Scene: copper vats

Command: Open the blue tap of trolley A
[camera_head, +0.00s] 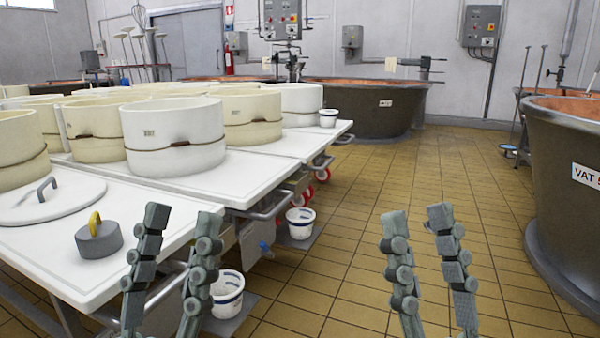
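A small blue tap (264,246) shows low on the side of a white-topped trolley (135,215), partly hidden among metal parts under the edge. It is too small to tell how its handle is turned. No letter naming the trolley is visible. My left gripper (183,218) is open and empty, in front of the trolley's near right corner, nearer to me than the tap. My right gripper (416,219) is open and empty, over the tiled floor to the right of the trolley.
White cheese moulds (172,135), a round lid (50,200) and a grey weight with yellow handle (98,236) are on the trolleys. Buckets (227,291) (300,222) stand beside them. A vat (568,190) stands right. The tiled floor (420,180) between is clear.

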